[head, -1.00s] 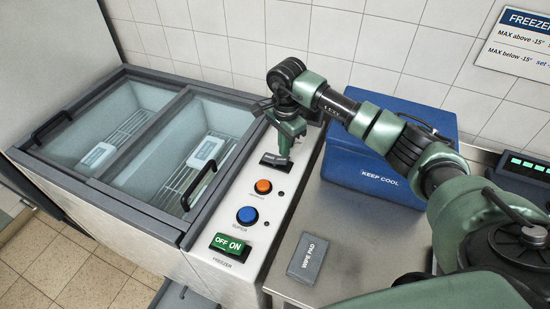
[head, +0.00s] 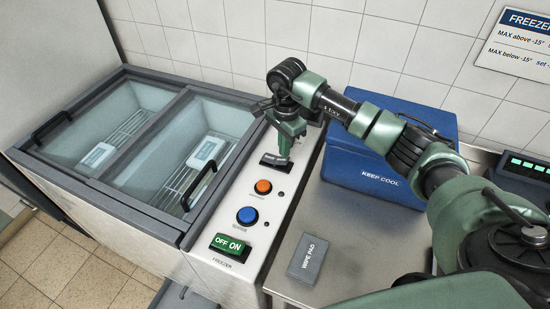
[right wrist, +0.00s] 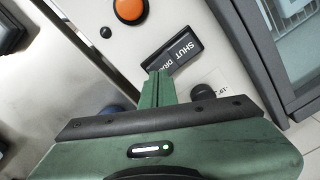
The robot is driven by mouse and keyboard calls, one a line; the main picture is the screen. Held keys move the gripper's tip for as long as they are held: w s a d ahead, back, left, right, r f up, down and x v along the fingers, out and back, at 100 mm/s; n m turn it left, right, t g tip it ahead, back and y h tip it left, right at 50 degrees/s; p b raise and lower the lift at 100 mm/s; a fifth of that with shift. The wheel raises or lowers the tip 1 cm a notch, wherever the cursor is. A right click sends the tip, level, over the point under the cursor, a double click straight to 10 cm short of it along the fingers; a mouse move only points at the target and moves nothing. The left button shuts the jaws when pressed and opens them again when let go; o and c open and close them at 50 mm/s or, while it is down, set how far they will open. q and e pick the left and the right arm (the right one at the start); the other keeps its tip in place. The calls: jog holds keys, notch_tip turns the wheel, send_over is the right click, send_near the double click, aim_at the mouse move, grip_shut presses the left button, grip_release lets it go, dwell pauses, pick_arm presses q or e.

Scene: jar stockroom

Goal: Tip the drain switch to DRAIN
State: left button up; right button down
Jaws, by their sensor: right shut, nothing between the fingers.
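The drain switch (head: 270,161) is a small black rocker at the back of the freezer's white control panel. In the right wrist view the switch (right wrist: 183,47) shows the word SHUT and part of the word DRAIN. My right gripper (head: 285,157) is shut and empty, pointing down at the switch. In the wrist view its fingertips (right wrist: 157,76) overlap the switch's near edge and hide part of it. I cannot tell whether they touch it, nor which way the rocker is tipped. My left gripper is not in view.
In front of the switch are an orange button (head: 263,187), a blue button (head: 247,215) and a green OFF/ON switch (head: 230,244). The freezer (head: 187,236) is left. A blue cooler (head: 372,185) and grey wipe pad (head: 308,259) stand right on the steel counter (head: 345,240).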

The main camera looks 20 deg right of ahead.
jog(key=shift+f+b, duration=1.05)
jog(key=shift+f, duration=0.2)
dwell(0.9)
jog(key=shift+r, duration=0.15)
jog(key=shift+r+p, duration=1.9)
jog(key=shift+r, duration=1.55)
jog(key=shift+f, duration=0.1)
